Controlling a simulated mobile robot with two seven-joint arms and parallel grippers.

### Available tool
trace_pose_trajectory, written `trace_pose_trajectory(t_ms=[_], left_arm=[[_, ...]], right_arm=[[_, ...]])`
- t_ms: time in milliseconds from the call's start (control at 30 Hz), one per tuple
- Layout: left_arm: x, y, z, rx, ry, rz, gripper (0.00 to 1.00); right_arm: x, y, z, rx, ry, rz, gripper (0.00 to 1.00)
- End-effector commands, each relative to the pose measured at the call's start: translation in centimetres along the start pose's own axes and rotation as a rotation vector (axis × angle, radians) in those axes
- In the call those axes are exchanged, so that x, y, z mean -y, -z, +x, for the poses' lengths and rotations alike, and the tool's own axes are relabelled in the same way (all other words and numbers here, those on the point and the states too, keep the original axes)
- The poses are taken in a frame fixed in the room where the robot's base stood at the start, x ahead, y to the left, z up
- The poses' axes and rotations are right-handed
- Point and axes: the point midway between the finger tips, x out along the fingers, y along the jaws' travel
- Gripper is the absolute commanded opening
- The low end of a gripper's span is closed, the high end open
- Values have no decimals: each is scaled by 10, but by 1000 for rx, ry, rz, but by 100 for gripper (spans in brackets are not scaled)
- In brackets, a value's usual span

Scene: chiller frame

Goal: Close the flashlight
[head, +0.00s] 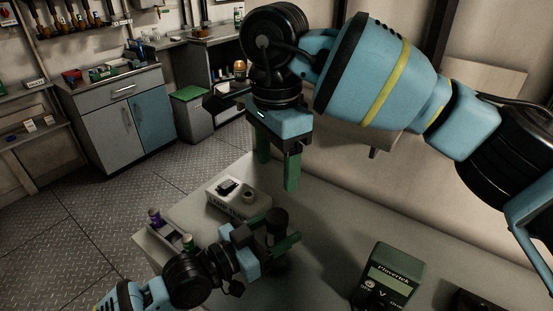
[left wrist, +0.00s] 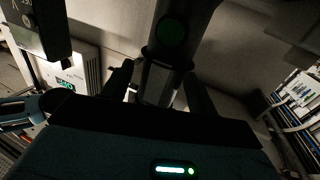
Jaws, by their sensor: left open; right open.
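The dark flashlight (head: 277,218) stands roughly upright on the table, its wide dark end at the top. In the left wrist view the flashlight (left wrist: 160,82) shows a lighter section below a dark end with a green round spot. My left gripper (head: 273,243) is open, with its fingers on either side of the flashlight; I cannot tell whether they touch it. Its fingers (left wrist: 160,90) also flank it in the left wrist view. My right gripper (head: 278,170) is open and empty, above and behind the flashlight. Whether the flashlight's cap is seated cannot be told.
A pale lettered box (head: 226,204) sits behind the left gripper. A purple-topped cylinder (head: 154,218) and a green one (head: 188,242) stand at the table's left edge. A green meter (head: 394,267) stands at front right. The table (head: 335,205) between meter and flashlight is clear.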

Motion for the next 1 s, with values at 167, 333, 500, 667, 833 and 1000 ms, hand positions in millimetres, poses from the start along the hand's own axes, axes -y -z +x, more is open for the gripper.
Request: trace_pose_trajectory(t_ms=[167,333,500,667,833,1000], left_arm=[[1,-2,-11,2,1,0,59],[1,-3,-37,4,2,0,59],[0,-3,-61,4,1,0,59],[0,-2,-74,2,1,-1,59],[0,0,-78,0,0,-1,59],[0,0,-78,0,0,0,59]], right_arm=[[0,0,4,2,-4,0,65],[2,1,12,8,-13,0,65],[2,1,20,13,-21,0,65],[3,2,24,15,-25,0,65],[3,2,25,16,-26,0,65],[3,2,25,16,-25,0,65]])
